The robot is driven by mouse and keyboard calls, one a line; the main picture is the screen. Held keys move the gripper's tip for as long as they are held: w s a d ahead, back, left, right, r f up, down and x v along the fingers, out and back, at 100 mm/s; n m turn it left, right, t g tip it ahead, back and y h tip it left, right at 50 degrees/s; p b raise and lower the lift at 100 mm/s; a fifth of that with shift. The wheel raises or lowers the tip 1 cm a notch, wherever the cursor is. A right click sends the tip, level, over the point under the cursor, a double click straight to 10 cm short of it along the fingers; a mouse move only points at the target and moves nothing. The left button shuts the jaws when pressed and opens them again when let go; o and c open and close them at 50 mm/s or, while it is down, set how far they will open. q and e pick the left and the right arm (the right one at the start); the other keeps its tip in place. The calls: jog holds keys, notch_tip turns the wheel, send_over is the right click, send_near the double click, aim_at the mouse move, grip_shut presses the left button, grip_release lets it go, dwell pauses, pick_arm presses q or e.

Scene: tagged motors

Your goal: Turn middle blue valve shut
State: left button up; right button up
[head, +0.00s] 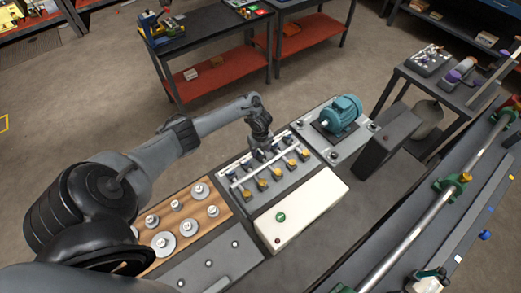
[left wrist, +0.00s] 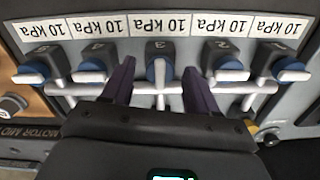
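The valve panel (head: 287,187) lies on the bench in the head view, with a row of yellow-handled valves on its near side. In the left wrist view a row of blue valves sits under "10 kPa" labels. The middle blue valve (left wrist: 159,72), under the tag marked 3, is at the centre. My left gripper (left wrist: 158,70) is open, with one dark finger on each side of that valve. Whether the fingers touch it I cannot tell. In the head view my left gripper (head: 262,150) hangs over the far side of the panel and hides the middle blue valve. My right gripper is not in view.
A wooden board (head: 209,216) with metal discs lies left of the panel. A teal motor (head: 341,113) stands to its right. A white box (head: 312,204) with green and red buttons is in front. Neighbouring blue valves (left wrist: 229,66) stand close to the fingers.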

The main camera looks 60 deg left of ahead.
pick_arm(q)
jog(key=c, duration=1)
jog(key=n+p, duration=0.1)
jog(key=n, duration=0.1)
jog(key=n+p, duration=0.1)
jog(key=p, duration=0.1)
jog(key=shift+r+n, duration=0.2)
jog(key=shift+n, duration=0.2)
jog(key=n+p, duration=0.2)
jog(key=n, duration=0.2)
jog(key=shift+d+n+p, duration=0.1)
jog(key=shift+n+p, duration=0.2)
jog(key=n+p, duration=0.2)
jog(key=n, duration=0.3)
jog(key=shift+f, duration=0.1)
jog(key=shift+n+p, duration=0.95)
jog(key=shift+n, duration=1.35)
jog(key=shift+f, duration=0.1)
